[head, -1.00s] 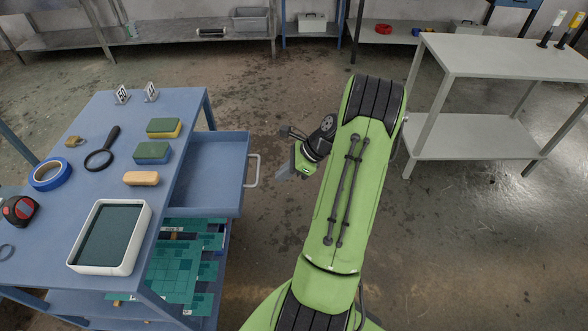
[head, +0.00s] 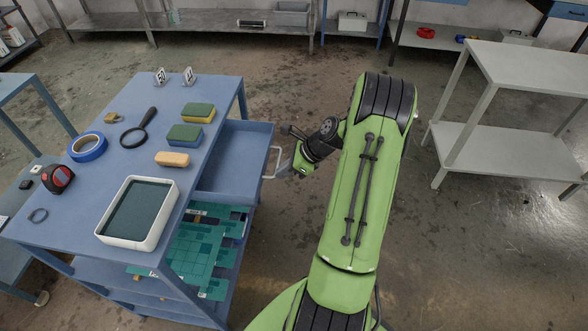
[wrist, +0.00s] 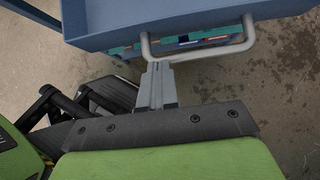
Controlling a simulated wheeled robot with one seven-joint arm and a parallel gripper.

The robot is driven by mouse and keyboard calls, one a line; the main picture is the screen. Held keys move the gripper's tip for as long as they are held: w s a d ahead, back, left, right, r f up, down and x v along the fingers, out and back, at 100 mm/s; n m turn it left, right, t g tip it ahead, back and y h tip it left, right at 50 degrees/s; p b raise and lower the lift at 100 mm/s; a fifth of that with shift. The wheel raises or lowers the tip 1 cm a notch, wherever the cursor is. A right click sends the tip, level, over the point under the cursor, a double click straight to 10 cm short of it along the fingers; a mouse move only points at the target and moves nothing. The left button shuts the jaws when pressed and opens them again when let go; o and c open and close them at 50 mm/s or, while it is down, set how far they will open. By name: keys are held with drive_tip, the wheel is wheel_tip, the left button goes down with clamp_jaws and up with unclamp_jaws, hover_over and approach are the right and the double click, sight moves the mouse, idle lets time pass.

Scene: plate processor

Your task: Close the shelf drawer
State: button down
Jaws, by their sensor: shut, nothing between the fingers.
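The blue shelf drawer (head: 232,165) stands pulled out from the right side of the blue shelf table (head: 90,215). Its inside looks empty. The drawer's pale bar handle (head: 274,160) is on its outer face, and the handle also shows in the wrist view (wrist: 200,52). My gripper (head: 284,168) is at the handle's right side. In the wrist view my gripper's fingertips (wrist: 157,68) are together, close to the left part of the handle. The fingers hold nothing; I cannot tell whether they touch the handle.
On the table are a white tray (head: 106,237), sponges (head: 185,134), a magnifying glass (head: 139,128), blue tape (head: 88,147) and a tape measure (head: 58,178). Green boards (head: 205,250) lie on the shelf below the drawer. A grey table (head: 515,75) stands at right, with open floor between.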

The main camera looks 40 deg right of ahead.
drive_tip(key=p, duration=0.4)
approach(216, 173)
drive_tip(key=x, duration=0.4)
drive_tip(key=shift+d+f, duration=0.1)
